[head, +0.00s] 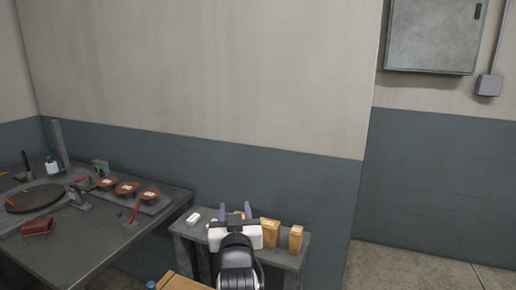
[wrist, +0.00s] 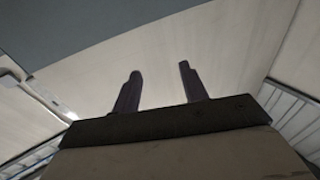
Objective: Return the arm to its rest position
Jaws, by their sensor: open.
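My gripper (head: 235,210) shows in the lower middle of the head view, in front of a small grey table (head: 291,262). Its two purple fingers point up and stand apart, with nothing seen between them. In the wrist view my gripper (wrist: 160,70) is also open and empty, against a pale surface. My arm hides part of the small table and whatever lies behind it.
Tan boxes (head: 296,238) and a small white item (head: 194,218) stand on the small table. At left, a larger dark table (head: 85,250) holds a round dark plate (head: 35,198), reddish discs (head: 127,187) and a bottle (head: 52,166). Floor at right (head: 405,268) is clear.

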